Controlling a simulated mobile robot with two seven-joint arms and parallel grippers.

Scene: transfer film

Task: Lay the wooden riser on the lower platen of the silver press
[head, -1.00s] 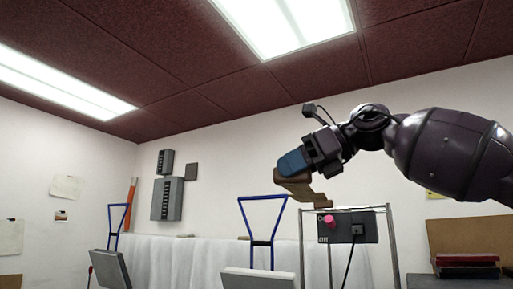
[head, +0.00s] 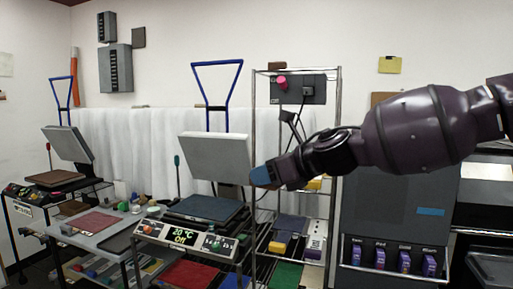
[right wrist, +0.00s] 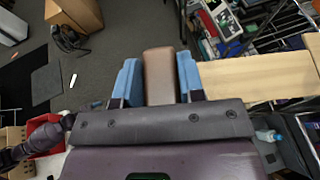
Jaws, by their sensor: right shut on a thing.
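My right gripper (head: 262,177) comes in from the right in the head view, its blue fingertips just right of the middle press's raised grey upper platen. In the right wrist view, my right gripper (right wrist: 160,80) is shut on a brown wooden piece (right wrist: 160,72), which I take as the riser. In the head view the riser is hidden. The middle press has a pale grey upper platen (head: 214,157), tilted open, and a dark flat lower platen (head: 203,208) with nothing on it. I cannot tell if this is the silver press. My left gripper is out of view.
A second press (head: 68,145) stands open at the left, a brown board (head: 54,178) on its lower part. A wire rack (head: 337,110) stands close by my right gripper. A table with a red sheet (head: 97,221) is between the presses. A pale plank (right wrist: 255,80) shows in the wrist view.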

